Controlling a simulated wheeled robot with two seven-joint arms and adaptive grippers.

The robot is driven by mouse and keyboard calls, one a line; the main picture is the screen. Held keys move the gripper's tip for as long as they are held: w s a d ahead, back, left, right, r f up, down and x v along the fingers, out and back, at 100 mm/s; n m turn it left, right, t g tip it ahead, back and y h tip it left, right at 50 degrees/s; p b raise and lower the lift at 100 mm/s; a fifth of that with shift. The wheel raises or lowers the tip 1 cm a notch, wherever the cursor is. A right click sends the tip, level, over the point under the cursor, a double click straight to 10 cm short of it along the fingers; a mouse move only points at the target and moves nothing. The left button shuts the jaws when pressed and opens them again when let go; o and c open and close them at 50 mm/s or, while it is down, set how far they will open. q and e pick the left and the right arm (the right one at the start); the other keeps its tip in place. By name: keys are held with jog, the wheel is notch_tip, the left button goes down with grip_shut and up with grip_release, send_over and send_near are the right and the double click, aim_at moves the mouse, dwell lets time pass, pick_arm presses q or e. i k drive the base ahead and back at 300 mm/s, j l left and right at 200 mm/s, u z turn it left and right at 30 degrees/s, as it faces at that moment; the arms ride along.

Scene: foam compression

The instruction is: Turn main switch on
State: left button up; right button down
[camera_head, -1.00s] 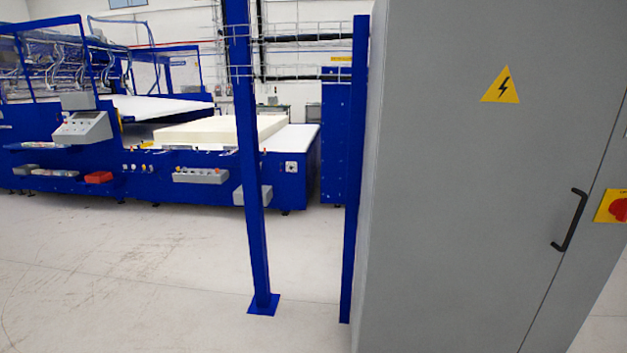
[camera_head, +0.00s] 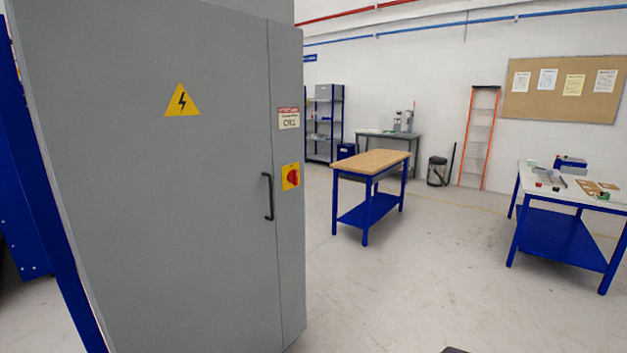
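The main switch (camera_head: 292,177) is a red rotary knob on a yellow plate. It sits on the narrow right-hand strip of a tall grey electrical cabinet (camera_head: 150,220), just right of the black door handle (camera_head: 268,196). A label reading CR1 (camera_head: 288,119) is above the switch, and a yellow lightning-bolt triangle (camera_head: 182,101) is on the door. The knob's exact setting is too small to tell. Neither gripper shows. A small dark shape at the bottom edge, right of centre, is too cut off to identify.
A wood-topped blue workbench (camera_head: 374,162) stands right of the cabinet, and a white-topped blue table (camera_head: 575,188) stands at the far right. A ladder (camera_head: 478,138), a bin (camera_head: 437,171) and shelves (camera_head: 325,122) are at the back wall. The floor (camera_head: 420,290) right of the cabinet is clear.

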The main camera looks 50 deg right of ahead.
aim_at(292, 175)
jog(key=z, duration=1.45)
